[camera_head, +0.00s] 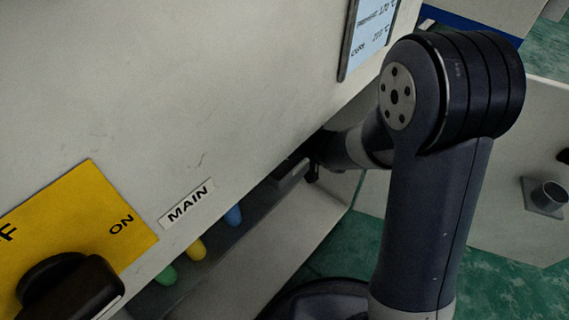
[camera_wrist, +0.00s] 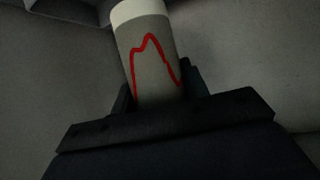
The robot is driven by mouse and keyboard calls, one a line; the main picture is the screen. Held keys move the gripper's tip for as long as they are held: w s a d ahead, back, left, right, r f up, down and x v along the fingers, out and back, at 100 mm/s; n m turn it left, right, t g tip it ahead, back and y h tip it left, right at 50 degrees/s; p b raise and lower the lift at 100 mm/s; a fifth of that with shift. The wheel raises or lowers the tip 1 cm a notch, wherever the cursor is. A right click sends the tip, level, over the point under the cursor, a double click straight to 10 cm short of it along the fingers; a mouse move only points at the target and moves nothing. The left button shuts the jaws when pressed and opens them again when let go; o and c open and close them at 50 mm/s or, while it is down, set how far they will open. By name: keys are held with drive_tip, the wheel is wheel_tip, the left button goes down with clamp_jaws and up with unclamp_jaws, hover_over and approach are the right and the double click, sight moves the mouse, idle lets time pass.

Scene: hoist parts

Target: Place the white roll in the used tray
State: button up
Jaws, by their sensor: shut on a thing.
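The white roll (camera_wrist: 148,50) is in my gripper (camera_wrist: 157,95), with one dark jaw on each side of its lower end. It is a pale cylinder with a white upper end and a wavy red line on its grey side. In the head view my gripper (camera_head: 313,168) is mostly hidden at the cabinet's lower edge, beneath the big light panel. The roll cannot be made out there. No tray can be clearly identified as the used tray in either view.
A light cabinet panel (camera_head: 190,95) overhangs a dark recess with green (camera_head: 167,275), yellow (camera_head: 197,249) and blue (camera_head: 233,215) items. A black knob (camera_head: 68,290) juts out at lower left. Pale grey surfaces surround the roll in the wrist view. Green floor shows at right.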

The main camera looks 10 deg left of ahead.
drive_tip(key=a, duration=0.3)
drive_tip(key=n+b, duration=0.1)
drive_tip(key=b, duration=0.5)
hover_over(276, 173)
drive_tip(key=shift+g+y, duration=0.3)
drive_tip(key=shift+g, duration=0.1)
wheel_tip(276, 173, down, 11)
drive_tip(key=shift+r, duration=0.2)
drive_tip(key=shift+f, duration=0.1)
drive_tip(key=o, duration=0.5)
drive_tip(key=shift+f, duration=0.1)
drive_tip(key=o, duration=0.5)
drive_tip(key=shift+r, duration=0.3)
drive_tip(key=p+v, duration=0.4)
drive_tip(key=v, duration=0.8)
drive_tip(key=shift+f, duration=0.15)
